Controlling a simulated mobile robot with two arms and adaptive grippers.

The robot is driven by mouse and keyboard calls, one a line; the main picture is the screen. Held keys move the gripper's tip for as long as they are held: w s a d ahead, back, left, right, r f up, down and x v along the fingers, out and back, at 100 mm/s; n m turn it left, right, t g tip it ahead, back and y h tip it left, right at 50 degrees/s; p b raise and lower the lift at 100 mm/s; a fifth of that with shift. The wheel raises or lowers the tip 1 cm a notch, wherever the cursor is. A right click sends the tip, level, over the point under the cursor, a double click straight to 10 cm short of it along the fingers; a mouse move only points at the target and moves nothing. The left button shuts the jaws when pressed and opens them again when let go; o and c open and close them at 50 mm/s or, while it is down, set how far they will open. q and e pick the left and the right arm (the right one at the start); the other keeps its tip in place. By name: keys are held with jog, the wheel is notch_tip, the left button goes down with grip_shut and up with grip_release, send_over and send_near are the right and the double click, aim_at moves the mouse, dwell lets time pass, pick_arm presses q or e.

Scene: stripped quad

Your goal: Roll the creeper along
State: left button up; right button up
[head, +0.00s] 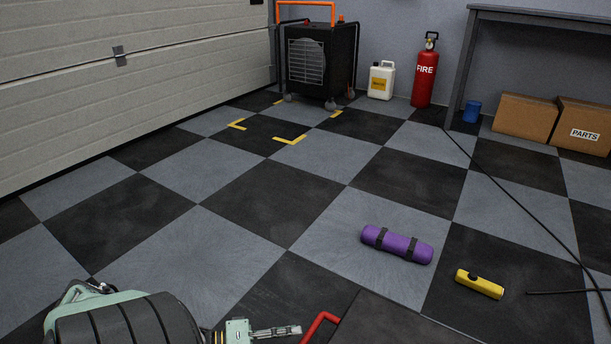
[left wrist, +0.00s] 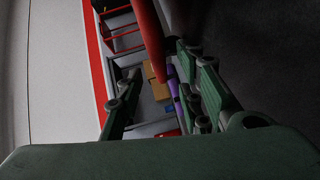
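The creeper (head: 390,322) is a dark flat board at the bottom edge of the head view, mostly cut off. A red handle (head: 319,324) stands at its left corner. My left gripper (head: 290,331) is just left of this handle. In the left wrist view, my left gripper (left wrist: 160,62) has its green fingers spread apart, and the red handle (left wrist: 150,40) runs between them. I cannot tell whether either finger touches it. The dark area at the right of that view is probably the creeper's board. My right gripper is not in view.
A purple strapped roll (head: 397,245) and a yellow lamp-like item (head: 479,284) lie beyond the creeper. Yellow corner marks (head: 290,140) are on the checkered floor before a heater (head: 318,62). A black cable (head: 510,190) crosses the right side.

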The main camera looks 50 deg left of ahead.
pick_arm(q)
jog(key=f+v, duration=0.1)
jog(key=v, duration=0.5)
jog(key=shift+a+r, duration=0.15)
jog(key=shift+r, duration=0.35)
jog(key=shift+s, duration=0.1)
